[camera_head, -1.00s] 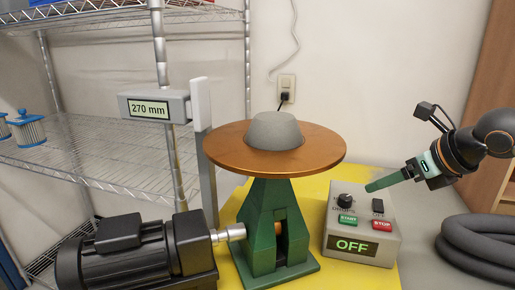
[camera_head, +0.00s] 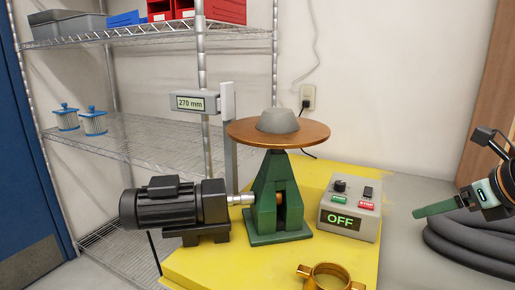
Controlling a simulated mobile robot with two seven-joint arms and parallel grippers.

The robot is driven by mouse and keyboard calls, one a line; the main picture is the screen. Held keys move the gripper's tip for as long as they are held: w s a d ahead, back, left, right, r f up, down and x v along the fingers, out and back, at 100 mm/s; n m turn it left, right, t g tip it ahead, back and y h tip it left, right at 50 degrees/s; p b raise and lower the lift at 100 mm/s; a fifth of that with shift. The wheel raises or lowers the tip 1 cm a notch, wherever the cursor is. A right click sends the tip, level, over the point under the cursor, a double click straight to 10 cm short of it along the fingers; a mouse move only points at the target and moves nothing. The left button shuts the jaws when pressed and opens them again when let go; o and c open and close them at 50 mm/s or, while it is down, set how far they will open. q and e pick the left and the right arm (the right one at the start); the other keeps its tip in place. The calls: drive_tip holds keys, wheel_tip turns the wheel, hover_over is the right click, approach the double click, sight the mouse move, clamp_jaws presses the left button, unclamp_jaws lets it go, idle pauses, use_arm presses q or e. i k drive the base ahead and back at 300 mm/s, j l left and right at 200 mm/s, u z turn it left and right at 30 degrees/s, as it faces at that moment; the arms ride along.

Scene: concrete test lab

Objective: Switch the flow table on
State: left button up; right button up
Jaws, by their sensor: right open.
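The flow table has a round copper-coloured disc (camera_head: 310,133) on a green pedestal (camera_head: 263,212), with a grey mound (camera_head: 278,120) on the disc. A grey control box (camera_head: 371,229) stands to its right; its display (camera_head: 341,220) reads OFF. On its top are a green START button (camera_head: 340,199), a red STOP button (camera_head: 366,206), a black knob (camera_head: 340,186) and a black switch (camera_head: 368,192). My right gripper (camera_head: 418,213) is open, right of the box and apart from it, with green fingers pointing left. My left gripper is not in view.
A black motor (camera_head: 168,204) joins the pedestal at left. A gauge (camera_head: 195,101) reading 270 mm stands behind. A brass ring (camera_head: 329,268) lies on the yellow surface (camera_head: 205,265) in front. Dark coiled hose (camera_head: 465,250) lies below my right gripper. Wire shelves (camera_head: 130,140) stand at left.

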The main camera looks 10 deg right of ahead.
sight(368, 192)
drive_tip(key=k+l, duration=0.1)
drive_tip(key=k, duration=0.75)
